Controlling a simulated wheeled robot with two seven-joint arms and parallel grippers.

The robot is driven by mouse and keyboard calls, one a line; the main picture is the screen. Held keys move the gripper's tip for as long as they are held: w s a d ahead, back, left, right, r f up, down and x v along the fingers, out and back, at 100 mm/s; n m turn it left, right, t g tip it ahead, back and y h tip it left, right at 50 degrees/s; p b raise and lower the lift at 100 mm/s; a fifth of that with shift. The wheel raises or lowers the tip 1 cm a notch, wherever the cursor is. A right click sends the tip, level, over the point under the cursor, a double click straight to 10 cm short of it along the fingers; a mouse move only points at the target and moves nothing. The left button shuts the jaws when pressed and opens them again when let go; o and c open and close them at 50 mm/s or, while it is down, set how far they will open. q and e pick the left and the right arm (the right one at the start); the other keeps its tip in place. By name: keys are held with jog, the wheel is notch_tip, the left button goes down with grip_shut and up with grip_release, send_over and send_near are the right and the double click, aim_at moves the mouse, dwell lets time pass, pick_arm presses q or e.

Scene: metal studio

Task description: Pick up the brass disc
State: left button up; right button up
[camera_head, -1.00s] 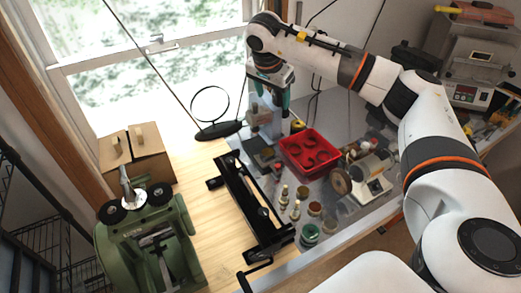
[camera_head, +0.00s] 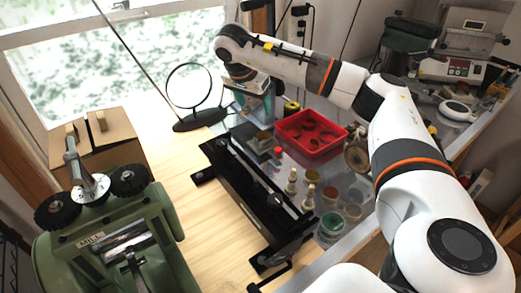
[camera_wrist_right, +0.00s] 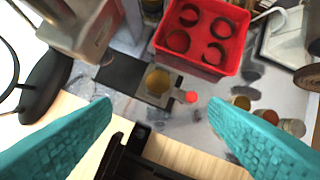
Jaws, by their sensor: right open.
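The brass disc (camera_wrist_right: 158,82) lies on a small grey square block at the end of a dark plate, just left of a red knob, in the right wrist view. It also shows small in the head view (camera_head: 263,136). My right gripper (camera_wrist_right: 165,118) is open, its two teal fingers wide apart with nothing between them. In the head view the right gripper (camera_head: 254,104) hangs above and behind the disc, partly hidden by its own wrist. My left gripper is in neither current view.
A red tray (camera_head: 312,136) with round cups stands right of the disc. A black rail (camera_head: 252,198) lies in front, and a hoop magnifier (camera_head: 190,92) stands left. Small bottles and jars (camera_head: 330,226) stand at front right. A green machine (camera_head: 110,235) fills the lower left.

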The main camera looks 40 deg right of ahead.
notch_tip(320, 180, down, 2)
send_near(264, 135)
notch_tip(264, 135, down, 2)
jog(key=shift+d+p+x, duration=0.15)
jog(key=shift+p+x, duration=0.45)
jog(key=shift+x, duration=0.8)
jog(key=shift+d+p+x, duration=0.15)
jog(key=shift+p+x, duration=0.4)
jog(key=shift+x, duration=0.85)
pick_arm(q)
jog(key=shift+s+r, duration=0.15)
jog(key=shift+r, duration=0.4)
pick_arm(e)
jog(key=shift+r, duration=0.15)
jog(key=c, duration=1.1)
